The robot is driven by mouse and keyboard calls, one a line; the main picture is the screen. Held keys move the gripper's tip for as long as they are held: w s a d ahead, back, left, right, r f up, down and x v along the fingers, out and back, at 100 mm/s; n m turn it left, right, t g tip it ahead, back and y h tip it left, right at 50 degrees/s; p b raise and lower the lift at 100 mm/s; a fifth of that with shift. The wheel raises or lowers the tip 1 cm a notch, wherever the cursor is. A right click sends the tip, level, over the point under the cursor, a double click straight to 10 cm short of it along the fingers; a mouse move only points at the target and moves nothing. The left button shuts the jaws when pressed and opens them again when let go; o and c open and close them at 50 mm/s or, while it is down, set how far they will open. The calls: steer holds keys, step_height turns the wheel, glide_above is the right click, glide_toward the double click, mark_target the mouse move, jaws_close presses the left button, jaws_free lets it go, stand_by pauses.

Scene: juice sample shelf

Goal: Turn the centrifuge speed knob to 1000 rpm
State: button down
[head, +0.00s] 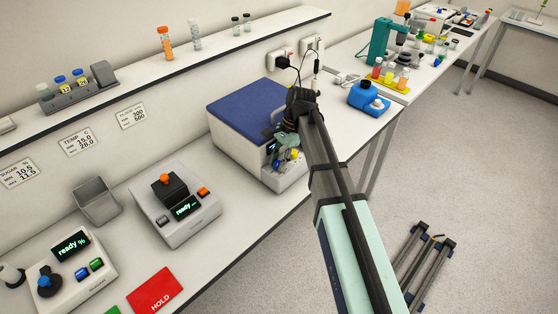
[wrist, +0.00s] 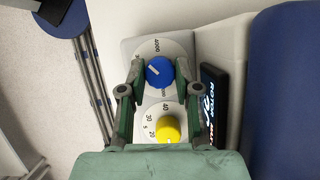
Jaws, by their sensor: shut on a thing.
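The centrifuge (head: 242,145) is a pale box with a blue lid (head: 250,108); its front panel is partly hidden by my arm in the head view. The knob's pale pointer line slants to the upper left. My gripper (wrist: 159,75) has one finger on each side of the blue knob and is shut on it. It also shows at the panel in the head view (head: 288,158). Other dial numbers are too small or hidden.
A yellow knob (wrist: 168,129) with its own dial sits close beside the blue one. A dark display (wrist: 213,105) is to the right.

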steer(key=c, duration=0.8)
jaws_free()
steer(key=shift+c, duration=0.2)
